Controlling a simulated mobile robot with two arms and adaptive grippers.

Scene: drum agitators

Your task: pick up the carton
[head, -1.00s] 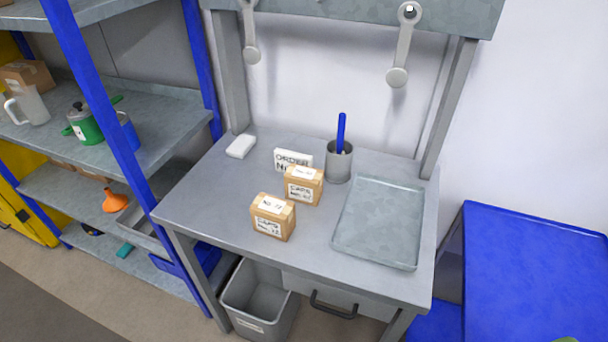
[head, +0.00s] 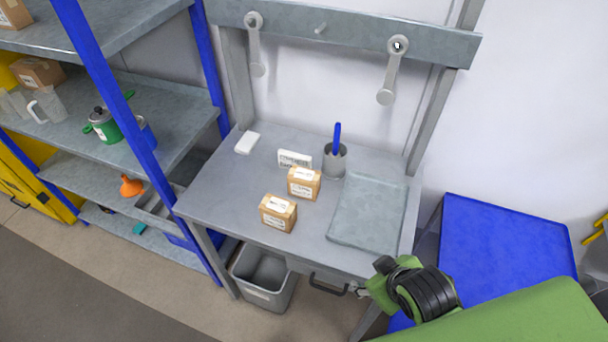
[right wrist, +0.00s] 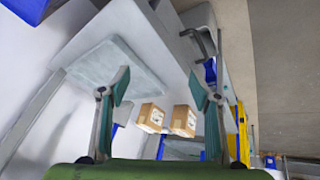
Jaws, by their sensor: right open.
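Two small brown cartons with white labels stand upright on the grey workbench (head: 225,190). The front carton (head: 278,213) is nearer the bench's front edge; the rear carton (head: 304,183) stands behind it to the right. In the right wrist view the front carton (right wrist: 184,121) and rear carton (right wrist: 152,117) show beyond the fingers. My right gripper (head: 362,290) is in front of the bench's right front corner, apart from both cartons. In the right wrist view its fingers (right wrist: 158,78) are spread with nothing between them. My left gripper is not in view.
A grey tray (head: 368,212) lies on the bench's right side. A cup (head: 335,160) with a blue handle and a sign (head: 294,159) stand behind the cartons. A grey bin (head: 265,275) is below. A blue-posted shelf (head: 165,130) is left.

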